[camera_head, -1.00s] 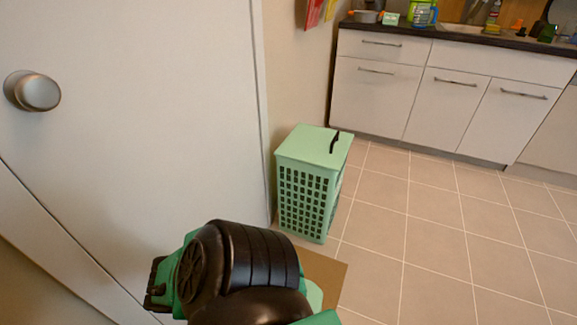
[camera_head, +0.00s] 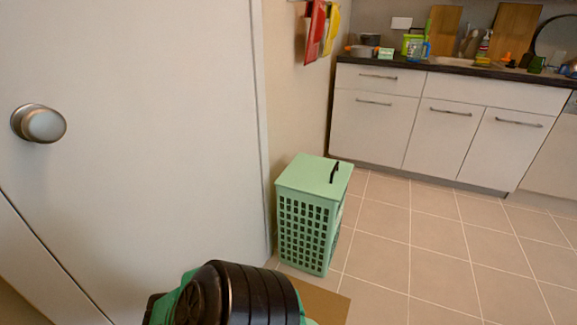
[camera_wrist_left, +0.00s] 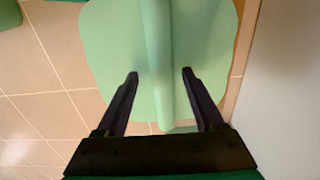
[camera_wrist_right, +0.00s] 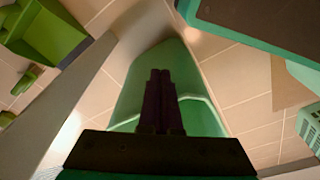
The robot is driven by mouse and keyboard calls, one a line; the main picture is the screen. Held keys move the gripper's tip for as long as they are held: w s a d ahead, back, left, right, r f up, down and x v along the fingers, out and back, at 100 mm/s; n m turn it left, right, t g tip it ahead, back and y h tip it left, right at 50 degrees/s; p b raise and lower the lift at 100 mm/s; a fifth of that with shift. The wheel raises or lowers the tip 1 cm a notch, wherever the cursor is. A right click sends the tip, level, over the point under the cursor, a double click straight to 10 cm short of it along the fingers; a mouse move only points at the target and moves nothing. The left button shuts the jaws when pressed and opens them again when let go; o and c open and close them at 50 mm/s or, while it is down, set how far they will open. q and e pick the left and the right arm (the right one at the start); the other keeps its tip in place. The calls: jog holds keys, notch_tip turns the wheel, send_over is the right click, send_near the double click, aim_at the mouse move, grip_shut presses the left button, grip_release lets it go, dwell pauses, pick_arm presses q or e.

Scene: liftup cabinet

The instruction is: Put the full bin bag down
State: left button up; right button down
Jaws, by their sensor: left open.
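In the head view my arm hides most of the area below, and neither gripper's fingertips show.
A mint green lidded bin with slotted sides (camera_head: 308,225) stands beside the white door (camera_head: 150,120). A brown mat (camera_head: 325,303) lies in front. White cabinets (camera_head: 450,135) stand at the back. Tiled floor (camera_head: 430,250) is clear to the right. A lime green box (camera_wrist_right: 50,35) shows in the right wrist view.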

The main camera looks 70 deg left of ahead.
pick_arm(q)
notch_tip(320, 180, up, 5)
jog(key=p, duration=0.2)
jog(key=shift+r+p, duration=0.15)
jog(key=shift+p, duration=0.2)
notch_tip(320, 180, up, 6)
jog(key=p, duration=0.2)
jog(key=shift+p, duration=0.35)
pick_arm(e)
jog(key=s+d+f, duration=0.2)
jog(key=s+f, duration=0.5)
jog(key=s, duration=0.2)
jog(key=shift+d+f, duration=0.25)
jog(key=shift+d, duration=0.15)
